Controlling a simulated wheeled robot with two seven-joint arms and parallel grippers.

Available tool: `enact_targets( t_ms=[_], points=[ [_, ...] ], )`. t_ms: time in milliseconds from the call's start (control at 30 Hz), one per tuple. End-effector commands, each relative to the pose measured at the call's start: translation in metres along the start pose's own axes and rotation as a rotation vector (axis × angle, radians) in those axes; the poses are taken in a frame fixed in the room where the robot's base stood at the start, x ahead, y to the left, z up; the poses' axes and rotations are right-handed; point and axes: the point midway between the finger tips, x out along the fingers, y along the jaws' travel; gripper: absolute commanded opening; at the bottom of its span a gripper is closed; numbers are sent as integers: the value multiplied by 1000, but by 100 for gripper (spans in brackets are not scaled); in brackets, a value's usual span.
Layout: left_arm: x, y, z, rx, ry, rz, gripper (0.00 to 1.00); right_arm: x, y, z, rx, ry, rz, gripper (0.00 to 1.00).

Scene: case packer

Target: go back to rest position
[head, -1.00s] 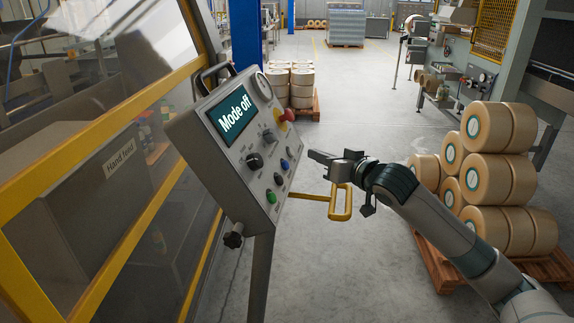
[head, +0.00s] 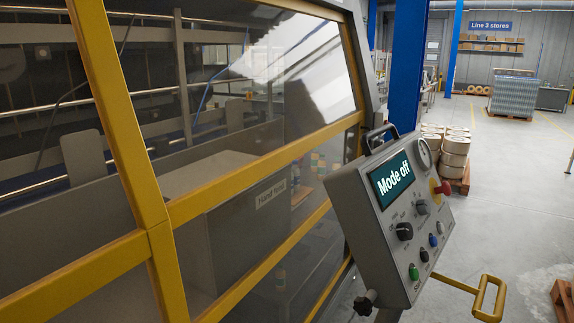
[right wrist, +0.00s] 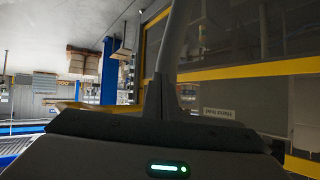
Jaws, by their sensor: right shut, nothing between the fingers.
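The control panel (head: 390,215) stands on its post at the right of the head view. Its screen (head: 392,184) reads "Mode off". Below the screen are a dark rotary knob (head: 404,231), a red mushroom button (head: 442,188) on yellow, and small green, black and blue buttons. Neither gripper is in the head view. In the right wrist view my right gripper (right wrist: 172,90) is shut and empty, with nothing touching it. Its fingers point up in the picture, with the yellow-framed guard behind them. My left gripper shows in neither view.
The yellow-framed clear guard (head: 155,225) with a "Hand feed" label (head: 270,194) fills the left. A yellow handle (head: 490,298) sticks out below the panel. Stacked rolls (head: 456,150) and a blue column (head: 407,70) stand behind.

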Motion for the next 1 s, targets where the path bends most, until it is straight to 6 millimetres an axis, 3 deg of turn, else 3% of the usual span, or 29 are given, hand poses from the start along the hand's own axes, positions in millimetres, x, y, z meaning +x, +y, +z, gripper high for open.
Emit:
enact_targets(
  t_ms=[33, 200, 300, 400, 600, 967, 1000],
  points=[
    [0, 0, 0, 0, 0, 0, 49, -3, -12, 34, -9, -53, 0, 0],
    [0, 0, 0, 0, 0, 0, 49, -28, -44, 134, -67, -231, 16, 0],
    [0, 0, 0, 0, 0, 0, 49, -51, -64, 189, -96, -341, 19, 0],
    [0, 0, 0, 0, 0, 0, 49, -75, -79, 231, -122, -434, 20, 0],
    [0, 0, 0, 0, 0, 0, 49, -115, -100, 284, -152, -567, 16, 0],
    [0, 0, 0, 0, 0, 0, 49, -176, -129, 342, -176, -743, -1, 0],
    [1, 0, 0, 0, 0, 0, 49, -175, -129, 348, -180, -753, -1, 0]
  ],
)
